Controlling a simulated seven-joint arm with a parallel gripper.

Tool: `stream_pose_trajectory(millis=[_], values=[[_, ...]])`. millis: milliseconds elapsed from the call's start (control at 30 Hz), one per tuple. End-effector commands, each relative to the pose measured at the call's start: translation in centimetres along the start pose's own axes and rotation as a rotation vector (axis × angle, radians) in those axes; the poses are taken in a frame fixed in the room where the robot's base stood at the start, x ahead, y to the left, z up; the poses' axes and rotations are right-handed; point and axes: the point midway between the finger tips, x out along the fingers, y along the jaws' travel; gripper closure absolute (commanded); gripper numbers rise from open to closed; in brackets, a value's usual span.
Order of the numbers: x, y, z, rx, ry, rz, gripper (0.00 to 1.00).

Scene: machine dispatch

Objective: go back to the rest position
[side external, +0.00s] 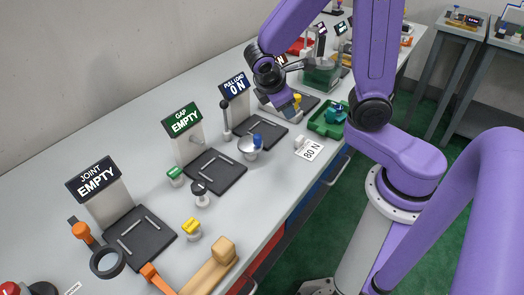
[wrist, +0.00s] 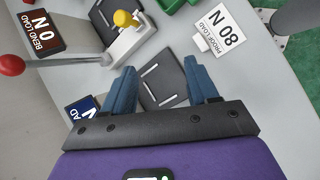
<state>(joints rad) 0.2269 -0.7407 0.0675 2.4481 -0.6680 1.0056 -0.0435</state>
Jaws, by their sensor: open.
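My gripper (side external: 288,104) is above the table (side external: 140,152), near the black pad (side external: 266,125) of the station with the PULL LOAD sign (side external: 234,85), which reads 0 N. In the wrist view the two blue fingers of my gripper (wrist: 165,78) are spread apart with nothing held between them. The black pad with light bars (wrist: 162,82) shows beyond and between them. My arm reaches over the table from the right. No rest position is marked in these views.
A BEND LOAD sign (wrist: 44,32), a red-knobbed lever (wrist: 62,62) and a yellow-knobbed fixture (wrist: 125,38) stand near my gripper. An 80 N card (side external: 309,151) and a green tray (side external: 324,128) lie close. A blue-knobbed silver piece (side external: 249,150) stands nearer the camera.

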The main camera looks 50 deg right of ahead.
Motion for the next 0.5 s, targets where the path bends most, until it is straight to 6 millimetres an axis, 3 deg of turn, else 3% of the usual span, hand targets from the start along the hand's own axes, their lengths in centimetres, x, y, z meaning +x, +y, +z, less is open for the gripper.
stream_pose_trajectory(millis=[500], values=[[-4.1,-8.0,0.8,0.006,0.302,-0.145,0.41]])
